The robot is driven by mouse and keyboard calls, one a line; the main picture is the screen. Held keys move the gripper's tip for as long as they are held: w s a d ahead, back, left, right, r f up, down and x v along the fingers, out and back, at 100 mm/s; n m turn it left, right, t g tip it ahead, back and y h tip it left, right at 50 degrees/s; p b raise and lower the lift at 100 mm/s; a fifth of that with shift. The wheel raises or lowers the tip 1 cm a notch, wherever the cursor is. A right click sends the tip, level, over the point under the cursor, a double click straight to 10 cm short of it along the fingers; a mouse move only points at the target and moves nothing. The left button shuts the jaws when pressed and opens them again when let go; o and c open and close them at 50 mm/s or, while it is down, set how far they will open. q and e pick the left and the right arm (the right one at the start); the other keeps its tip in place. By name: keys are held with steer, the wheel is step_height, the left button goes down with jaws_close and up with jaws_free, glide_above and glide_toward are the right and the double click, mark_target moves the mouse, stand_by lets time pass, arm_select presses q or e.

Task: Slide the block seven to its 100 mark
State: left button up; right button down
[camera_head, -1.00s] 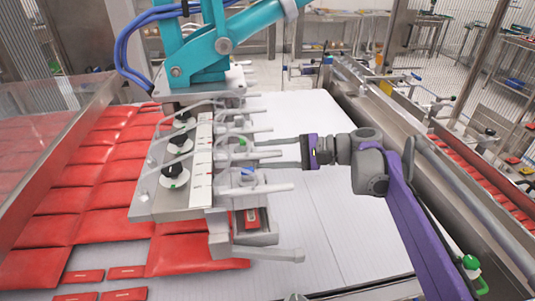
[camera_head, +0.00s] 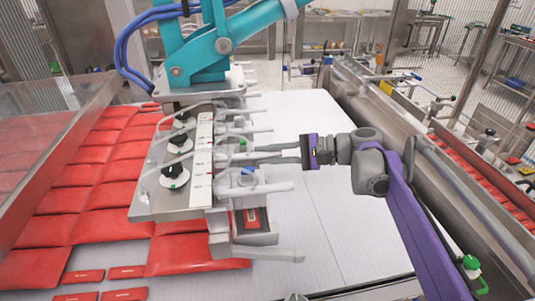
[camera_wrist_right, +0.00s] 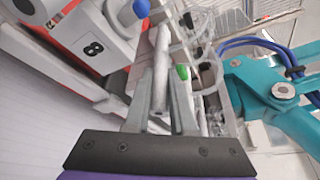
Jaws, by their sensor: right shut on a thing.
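The vacuum picker's row of sliding blocks runs beside a pale scale strip (camera_head: 202,155) on a steel plate. My right gripper (camera_head: 256,154) reaches in from the right at the middle of the row. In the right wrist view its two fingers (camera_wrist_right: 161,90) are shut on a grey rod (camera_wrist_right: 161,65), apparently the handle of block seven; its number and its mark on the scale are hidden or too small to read. A block labelled 8 (camera_wrist_right: 93,47) sits beside it, with a blue knob (camera_wrist_right: 141,8). A green knob (camera_wrist_right: 182,72) shows behind the fingers. My left gripper is not in view.
Neighbouring rods (camera_head: 268,188) stick out close to my right gripper on the near side. A teal arm (camera_head: 212,55) carries the picker from above. Red packs (camera_head: 90,200) lie to the left. The white conveyor surface (camera_head: 330,215) is clear to the right.

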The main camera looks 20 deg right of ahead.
steer(key=shift+w, duration=0.1)
stand_by(0.6)
steer(key=shift+w+d+r+p, duration=0.1)
steer(key=shift+w+d+p, duration=0.15)
steer(key=shift+w, duration=0.4)
steer(key=shift+w+d+p, duration=0.15)
steer(key=shift+w+p, duration=0.05)
steer(key=shift+w, duration=0.45)
steer(key=c, duration=1)
jaws_free()
steer(key=shift+c, duration=0.2)
steer(key=shift+o, duration=1.4)
steer(key=shift+w, duration=0.1)
steer(key=v, duration=1.1)
